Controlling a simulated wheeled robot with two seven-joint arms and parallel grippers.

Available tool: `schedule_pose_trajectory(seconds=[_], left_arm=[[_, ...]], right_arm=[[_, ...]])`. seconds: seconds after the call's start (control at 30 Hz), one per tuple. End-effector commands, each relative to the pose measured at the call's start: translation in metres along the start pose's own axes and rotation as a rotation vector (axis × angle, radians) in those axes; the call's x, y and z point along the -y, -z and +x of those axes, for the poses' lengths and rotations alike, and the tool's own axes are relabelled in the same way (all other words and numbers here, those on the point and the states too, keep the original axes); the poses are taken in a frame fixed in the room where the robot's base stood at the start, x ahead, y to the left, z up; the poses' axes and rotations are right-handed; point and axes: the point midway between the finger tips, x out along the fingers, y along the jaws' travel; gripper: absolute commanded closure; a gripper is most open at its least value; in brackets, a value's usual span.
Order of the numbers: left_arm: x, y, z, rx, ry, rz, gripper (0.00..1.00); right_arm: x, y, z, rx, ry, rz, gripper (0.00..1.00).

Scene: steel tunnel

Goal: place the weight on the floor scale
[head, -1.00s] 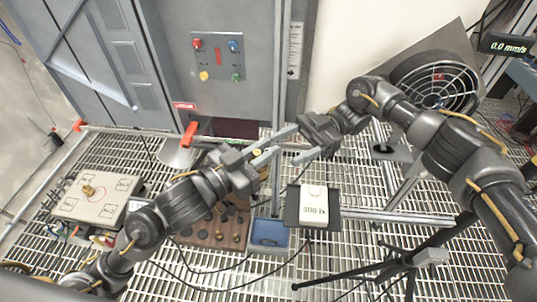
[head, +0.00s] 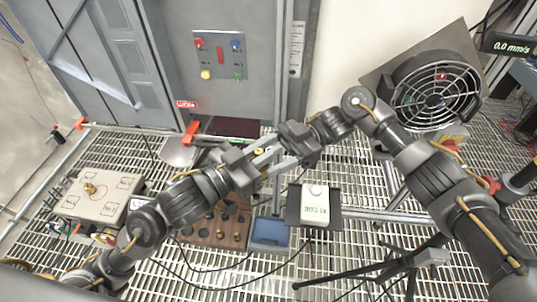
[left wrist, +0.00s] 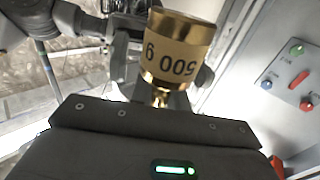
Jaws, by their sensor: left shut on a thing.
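A brass weight marked 500 g (left wrist: 172,48) fills the upper middle of the left wrist view. It also shows in the head view (head: 259,151), small and partly covered. My left gripper (head: 267,156) is shut on it by its narrow knob end. My right gripper (head: 275,161) comes in from the right, its fingers overlapping the left ones close to the weight. Whether its jaws touch the weight is hidden. A beige platform with marked corners (head: 112,184), which looks like the floor scale, stands on the grating at left. A brass piece (head: 89,188) is on its middle.
A wooden rack with several small weights (head: 207,234) and a blue bin (head: 270,232) lie below my grippers. A caged fan (head: 437,92) and tripod legs (head: 345,276) are at right. A button panel (head: 219,56) is behind.

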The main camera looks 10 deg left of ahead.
Motion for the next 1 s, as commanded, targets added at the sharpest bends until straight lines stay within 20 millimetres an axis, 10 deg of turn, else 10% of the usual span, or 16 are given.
schedule_pose_trajectory(seconds=[0.43, 0.47, 0.63, 1.0], left_arm=[[-0.0002, 0.0012, -0.0001, -0.003, -0.001, 0.0, 1.0], [-0.0002, 0.0014, -0.0001, -0.003, -0.001, 0.0, 0.81], [-0.0001, 0.001, 0.0, -0.002, 0.0, 0.0, 0.58], [0.0032, 0.0074, 0.0022, -0.037, 0.006, 0.002, 0.58]], right_arm=[[-0.0001, 0.0002, -0.0004, 0.0, -0.001, 0.0, 0.99], [-0.0003, 0.0014, -0.0004, -0.001, 0.0, -0.002, 0.99], [-0.0003, 0.0014, -0.0004, -0.001, 0.0, -0.002, 1.0], [-0.0002, 0.0012, -0.0004, -0.002, 0.0, -0.002, 1.0]])
